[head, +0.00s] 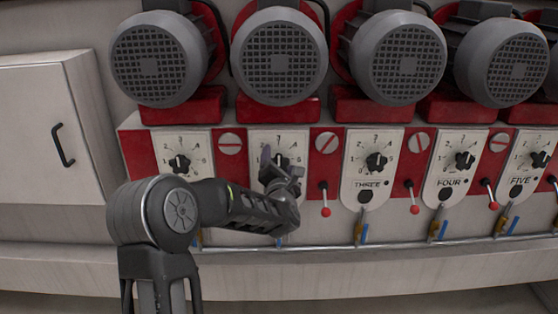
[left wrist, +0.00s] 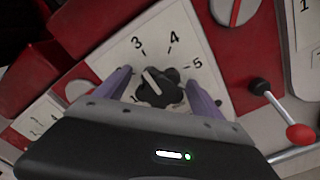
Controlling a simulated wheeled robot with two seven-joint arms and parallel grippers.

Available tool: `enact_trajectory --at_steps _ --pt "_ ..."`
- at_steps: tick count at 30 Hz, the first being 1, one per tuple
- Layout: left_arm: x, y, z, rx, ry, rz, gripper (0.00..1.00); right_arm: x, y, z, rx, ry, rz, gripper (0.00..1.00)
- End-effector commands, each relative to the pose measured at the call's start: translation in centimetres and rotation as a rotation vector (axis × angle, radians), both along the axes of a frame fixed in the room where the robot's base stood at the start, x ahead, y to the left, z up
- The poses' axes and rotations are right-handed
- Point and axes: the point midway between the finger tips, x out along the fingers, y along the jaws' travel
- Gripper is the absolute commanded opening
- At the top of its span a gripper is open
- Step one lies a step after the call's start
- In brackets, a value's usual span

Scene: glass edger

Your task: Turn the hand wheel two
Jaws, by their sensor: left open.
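Hand wheel two is a black lobed knob on a white panel, second from the left in the head view (head: 282,161) and partly hidden by my gripper. It shows in the left wrist view (left wrist: 158,90), with its white pointer line aimed roughly toward the 3. My left gripper (head: 281,168) is in front of it. In the left wrist view the two fingers are apart, one on each side of the knob, with nothing clearly gripped. I cannot tell whether they touch it. My right gripper is not in view.
Similar knobs sit on panels to the left (head: 180,162) and right, including three (head: 376,161) and four (head: 465,160). A red-tipped lever (head: 325,200) stands right of panel two. Grey motors (head: 279,57) overhang above. A pipe (head: 400,243) runs below the panels.

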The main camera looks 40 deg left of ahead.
Motion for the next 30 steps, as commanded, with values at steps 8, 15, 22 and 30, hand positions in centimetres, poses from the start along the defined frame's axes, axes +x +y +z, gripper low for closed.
enact_trajectory --at_steps 8,15,22,30 --pt "-0.01 -0.01 -0.04 0.000 0.000 0.000 0.72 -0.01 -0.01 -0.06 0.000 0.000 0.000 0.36" --pt "-0.02 -0.02 -0.02 0.000 0.000 0.000 0.53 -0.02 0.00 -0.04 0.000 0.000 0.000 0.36" --pt "-0.02 -0.03 -0.03 0.000 0.001 -0.001 0.34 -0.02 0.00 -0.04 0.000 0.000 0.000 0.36" --pt "-0.01 -0.05 -0.04 0.000 0.001 -0.001 0.16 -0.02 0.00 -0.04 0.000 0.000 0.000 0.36"
